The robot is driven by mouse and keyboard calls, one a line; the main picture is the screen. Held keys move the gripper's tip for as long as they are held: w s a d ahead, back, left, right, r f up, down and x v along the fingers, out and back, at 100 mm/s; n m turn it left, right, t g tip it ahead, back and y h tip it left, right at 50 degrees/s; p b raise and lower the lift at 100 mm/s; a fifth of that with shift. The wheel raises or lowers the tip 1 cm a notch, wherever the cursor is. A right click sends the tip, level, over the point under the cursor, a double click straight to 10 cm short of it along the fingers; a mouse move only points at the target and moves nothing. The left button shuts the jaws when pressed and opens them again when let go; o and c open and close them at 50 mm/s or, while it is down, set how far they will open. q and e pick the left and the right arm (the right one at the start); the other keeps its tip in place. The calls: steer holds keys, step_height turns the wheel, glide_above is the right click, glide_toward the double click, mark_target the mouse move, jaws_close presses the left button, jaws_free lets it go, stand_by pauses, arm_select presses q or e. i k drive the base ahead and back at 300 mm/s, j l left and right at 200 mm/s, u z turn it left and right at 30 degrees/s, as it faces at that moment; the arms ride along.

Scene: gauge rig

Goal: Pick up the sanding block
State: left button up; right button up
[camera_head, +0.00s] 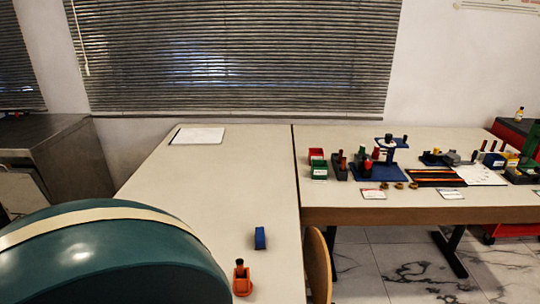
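A small blue block (260,238) stands on the near part of the left pale table (215,175). It looks most like the sanding block, but I cannot be sure at this size. A small grey piece (451,157) lies among the items on the right table; I cannot tell what it is. Neither of my grippers is in view, and nothing is touching the blue block. The lower left part of the near table is hidden.
A white sheet (198,135) lies at the back. The right table (360,207) carries bins, a blue fixture (381,170) and tools. A wooden chair back (318,266) touches or nears the left table's right edge.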

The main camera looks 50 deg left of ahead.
mark_target(260, 237)
steer(key=i+l+u, duration=0.1)
steer(key=u, duration=0.35)
steer(key=i+l+u, duration=0.1)
steer(key=u, duration=0.35)
steer(key=l+u, duration=0.25)
steer(key=u, duration=0.2)
steer(key=l+u, duration=0.2)
steer(key=u, duration=0.25)
steer(key=l+u, duration=0.25)
steer(key=u, duration=0.15)
steer(key=l+u, duration=0.2)
steer(key=u, duration=0.25)
